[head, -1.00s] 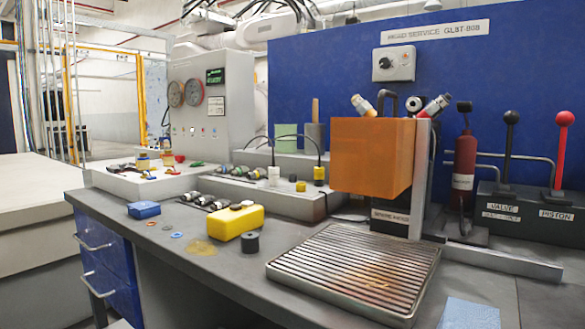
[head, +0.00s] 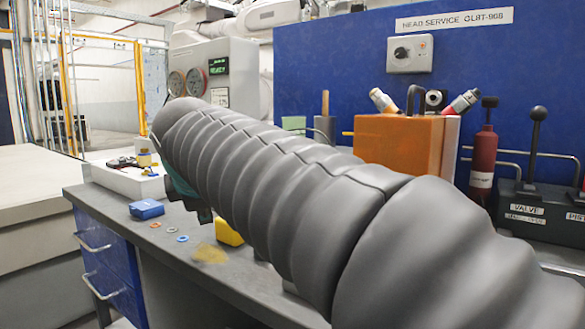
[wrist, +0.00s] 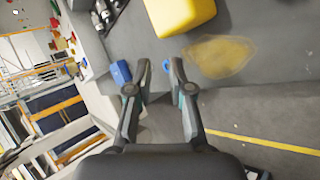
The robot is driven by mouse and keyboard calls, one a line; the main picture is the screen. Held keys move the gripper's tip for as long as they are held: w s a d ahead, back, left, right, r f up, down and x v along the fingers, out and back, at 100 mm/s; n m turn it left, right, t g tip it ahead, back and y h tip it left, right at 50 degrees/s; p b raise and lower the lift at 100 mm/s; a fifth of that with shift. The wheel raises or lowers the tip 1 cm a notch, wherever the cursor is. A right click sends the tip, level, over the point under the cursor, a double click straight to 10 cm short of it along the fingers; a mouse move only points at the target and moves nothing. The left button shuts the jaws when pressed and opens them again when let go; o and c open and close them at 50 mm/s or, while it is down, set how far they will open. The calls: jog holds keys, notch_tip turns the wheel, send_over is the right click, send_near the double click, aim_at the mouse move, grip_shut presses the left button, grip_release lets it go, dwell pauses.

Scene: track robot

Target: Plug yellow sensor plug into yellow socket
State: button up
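My arm's grey ribbed sleeve crosses the head view and hides the middle of the bench, so neither the yellow sensor plug nor the yellow socket can be made out there. I cannot pick them out in the wrist view either. My gripper (wrist: 159,63) is open and empty in the wrist view, its two fingers apart above the front of the bench. A blue box (wrist: 121,73) lies just left of the fingers, and a large yellow block (wrist: 180,14) lies beyond them.
The blue box also shows in the head view (head: 146,209), near small coloured rings (head: 182,239) and a yellow stain (head: 209,254). An orange block (head: 400,145) stands at the back right. Grey connectors (wrist: 104,14) lie at the upper left of the wrist view.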

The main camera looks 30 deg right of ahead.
jog(key=w+d+r+n+g+h, duration=0.1)
jog(key=w+d+r, duration=0.1)
jog(key=d, duration=0.2)
jog(key=w+d+r+h, duration=0.1)
jog(key=d+h, duration=0.1)
jog(key=d, duration=0.2)
jog(key=w+d+r+n+g+h+p, duration=0.1)
jog(key=w+d+r+h, duration=0.1)
jog(key=d, duration=0.3)
jog(key=shift+w+r+n+g, duration=0.3)
jog(key=d+r+n+g+h, duration=0.2)
jog(key=d+r+g+h, duration=0.25)
jog(key=d, duration=0.65)
jog(key=shift+w+r+b+x, duration=0.1)
jog(key=shift+w+x, duration=0.15)
jog(key=shift+x, duration=2.05)
jog(key=shift+w+r+b+x, duration=0.1)
jog(key=shift+w+r+x, duration=0.1)
jog(key=shift+x, duration=2.1)
jog(key=shift+w+r+b+x, duration=0.1)
jog(key=shift+w+x, duration=0.15)
jog(key=shift+x, duration=2.05)
grip_shut()
